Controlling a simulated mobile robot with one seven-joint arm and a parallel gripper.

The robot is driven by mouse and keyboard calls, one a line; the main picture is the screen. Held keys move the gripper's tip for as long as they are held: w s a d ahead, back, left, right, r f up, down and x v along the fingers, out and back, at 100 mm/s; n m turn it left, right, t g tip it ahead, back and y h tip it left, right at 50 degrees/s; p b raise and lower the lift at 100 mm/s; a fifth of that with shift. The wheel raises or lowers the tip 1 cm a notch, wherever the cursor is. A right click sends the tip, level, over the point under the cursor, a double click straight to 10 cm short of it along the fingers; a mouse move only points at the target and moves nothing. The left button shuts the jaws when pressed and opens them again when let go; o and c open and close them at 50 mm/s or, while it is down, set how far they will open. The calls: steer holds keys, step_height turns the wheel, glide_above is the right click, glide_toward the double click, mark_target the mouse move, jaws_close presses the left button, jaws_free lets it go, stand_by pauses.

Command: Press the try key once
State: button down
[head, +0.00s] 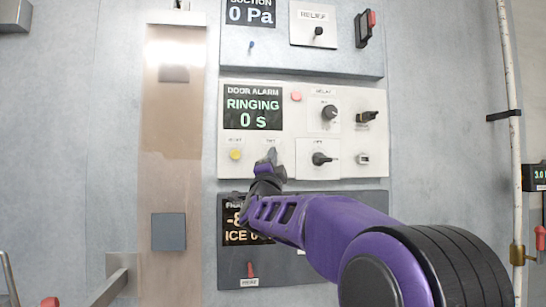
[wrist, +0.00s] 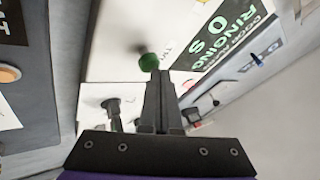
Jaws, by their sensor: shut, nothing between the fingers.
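The door alarm panel (head: 290,92) is white, and its display (head: 252,107) reads RINGING, 0 s. The try key shows as a round green button (wrist: 149,62) in the wrist view, beside a small label that seems to read TRY. In the head view my gripper hides the key under its label. My gripper (head: 268,158) is shut and empty, with its fingertips over the lower part of the panel. In the wrist view the fingertips (wrist: 160,76) are right by the green key, slightly to one side of its centre. I cannot tell whether they touch it.
A yellow button (head: 236,155) sits left of my gripper. A red light (head: 296,96), a black knob (head: 329,112) and a lower knob (head: 320,158) are on the same panel. A suction panel (head: 270,50) is above, and a dark panel (head: 345,265) with a red lever (head: 250,270) is below.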

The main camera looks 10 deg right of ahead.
steer(key=shift+s+b, duration=0.6)
steer(key=shift+s, duration=0.15)
steer(key=s+b, duration=0.4)
steer(key=s, duration=0.1)
stand_by(0.8)
